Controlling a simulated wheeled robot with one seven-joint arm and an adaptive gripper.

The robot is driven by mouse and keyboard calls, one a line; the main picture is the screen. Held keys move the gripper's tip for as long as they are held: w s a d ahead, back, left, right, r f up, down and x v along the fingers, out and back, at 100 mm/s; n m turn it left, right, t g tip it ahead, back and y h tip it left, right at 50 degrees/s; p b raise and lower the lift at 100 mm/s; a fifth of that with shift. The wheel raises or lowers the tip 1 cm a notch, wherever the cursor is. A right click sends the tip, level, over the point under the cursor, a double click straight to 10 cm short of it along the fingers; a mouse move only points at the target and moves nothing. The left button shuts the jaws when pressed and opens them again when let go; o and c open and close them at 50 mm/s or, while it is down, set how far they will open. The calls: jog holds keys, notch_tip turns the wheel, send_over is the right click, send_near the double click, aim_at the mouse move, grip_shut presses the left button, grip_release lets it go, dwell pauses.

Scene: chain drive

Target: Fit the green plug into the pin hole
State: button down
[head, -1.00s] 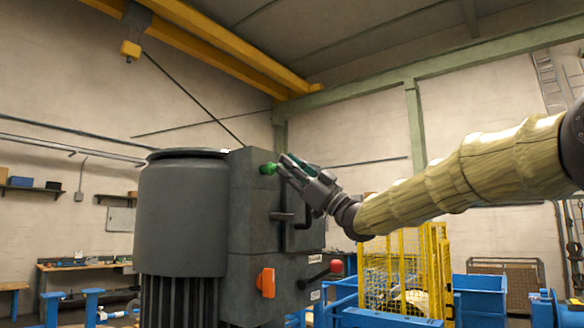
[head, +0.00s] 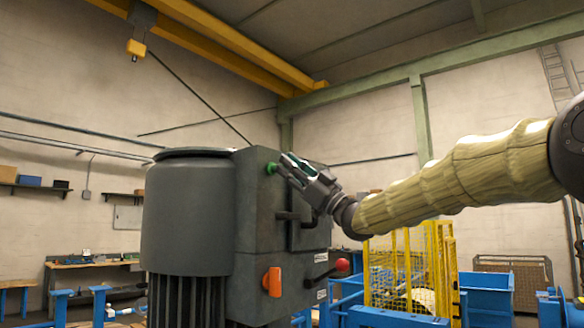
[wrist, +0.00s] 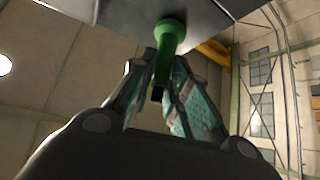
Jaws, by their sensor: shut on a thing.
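The green plug (head: 271,168) is at the upper part of the dark grey machine (head: 257,215), near its top corner. My gripper (head: 287,166) is shut on the plug and reaches in from the right. In the wrist view the plug (wrist: 170,36) has a wide round green head and a narrower stem running back between my two fingers (wrist: 158,85). The head meets or nearly meets the grey machine face (wrist: 195,17); I cannot tell how far in it sits. The pin hole is not visible and may be hidden behind the plug head.
The machine has dark handles (head: 287,215), a red-knobbed lever (head: 342,265) and an orange part (head: 272,281) below my gripper. A yellow mesh cage (head: 405,275) and blue bins (head: 490,290) stand at the right. The air above the machine is clear.

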jog(key=shift+w+a, duration=0.15)
jog(key=shift+a, duration=0.05)
jog(key=c, duration=1.3)
grip_release()
jog(key=v, duration=1.2)
jog(key=shift+f, duration=0.1)
